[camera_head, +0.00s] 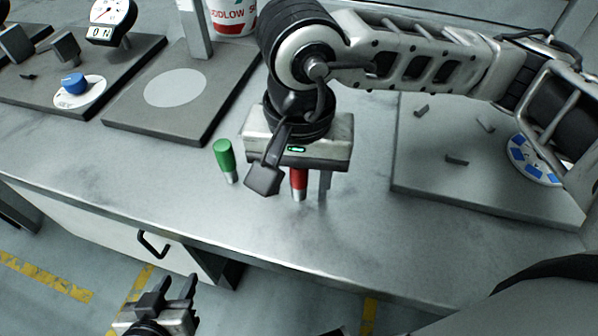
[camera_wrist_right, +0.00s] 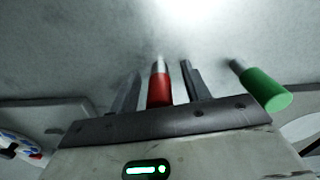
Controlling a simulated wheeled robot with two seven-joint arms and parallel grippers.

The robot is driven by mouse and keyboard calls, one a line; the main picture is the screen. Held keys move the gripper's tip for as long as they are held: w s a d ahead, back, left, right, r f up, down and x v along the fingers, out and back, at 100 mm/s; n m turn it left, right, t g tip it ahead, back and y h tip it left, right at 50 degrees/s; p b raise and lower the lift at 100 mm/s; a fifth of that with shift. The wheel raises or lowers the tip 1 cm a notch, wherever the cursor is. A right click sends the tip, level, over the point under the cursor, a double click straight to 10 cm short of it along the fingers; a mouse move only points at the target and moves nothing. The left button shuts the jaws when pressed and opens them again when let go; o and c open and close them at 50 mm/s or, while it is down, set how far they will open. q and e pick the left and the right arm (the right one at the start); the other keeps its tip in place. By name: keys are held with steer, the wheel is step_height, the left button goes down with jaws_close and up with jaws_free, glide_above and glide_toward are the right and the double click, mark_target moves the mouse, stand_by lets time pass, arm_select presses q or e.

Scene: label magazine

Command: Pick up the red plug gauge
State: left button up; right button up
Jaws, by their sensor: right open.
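The red plug gauge (camera_head: 299,181) stands upright on the grey bench, red handle up and silver end down. In the wrist view the red plug gauge (camera_wrist_right: 159,88) shows between the two fingers of my right gripper (camera_wrist_right: 160,82), with a gap visible on each side. My right gripper (camera_head: 294,187) is open and low over the bench, its body hiding the top of the gauge in the head view. My left gripper (camera_head: 168,286) is open and empty, below the bench's front edge at the bottom left.
A green plug gauge (camera_head: 224,160) stands just left of the red one; it also shows in the wrist view (camera_wrist_right: 264,90). A plate with a pale disc (camera_head: 172,88) lies behind left. A grey board (camera_head: 440,190) with small dark pieces lies right.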

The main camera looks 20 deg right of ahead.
jaws_close()
steer(key=shift+r, duration=0.15)
